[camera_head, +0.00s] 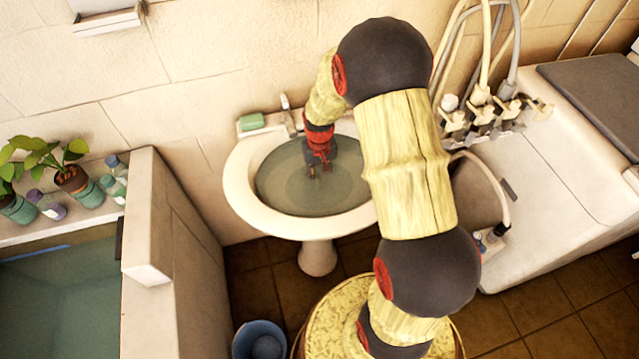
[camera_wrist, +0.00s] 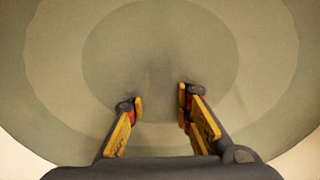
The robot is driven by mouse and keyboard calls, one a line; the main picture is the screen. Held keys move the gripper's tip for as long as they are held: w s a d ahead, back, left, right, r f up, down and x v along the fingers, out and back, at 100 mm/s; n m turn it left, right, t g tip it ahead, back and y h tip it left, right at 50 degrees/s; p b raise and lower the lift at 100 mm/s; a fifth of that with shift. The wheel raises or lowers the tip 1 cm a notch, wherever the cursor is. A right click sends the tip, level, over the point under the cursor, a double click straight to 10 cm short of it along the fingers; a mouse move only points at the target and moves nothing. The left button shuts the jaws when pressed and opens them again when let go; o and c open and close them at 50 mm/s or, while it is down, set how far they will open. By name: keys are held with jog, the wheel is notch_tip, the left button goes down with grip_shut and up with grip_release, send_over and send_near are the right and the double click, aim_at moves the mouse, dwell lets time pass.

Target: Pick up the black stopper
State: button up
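My gripper (camera_head: 319,170) points down into the white washbasin (camera_head: 237,195), over the murky greenish water. In the wrist view its two yellow-and-black fingers (camera_wrist: 158,100) are spread apart, with nothing seen between them. I cannot make out a black stopper in either view. A faint darker patch shows in the wrist view between and beyond the fingertips, but I cannot tell whether it is a shadow or a thing under the water. My arm hides the basin's right side in the head view.
Green soap (camera_head: 252,121) and a tap (camera_head: 285,103) are at the basin's back rim. A white tub (camera_head: 560,220) with several hoses and taps stands at right. A low wall (camera_head: 165,240), potted plants and bottles are at left. A blue bucket (camera_head: 250,335) stands on the floor.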

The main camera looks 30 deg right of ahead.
grip_shut()
dwell(0.3)
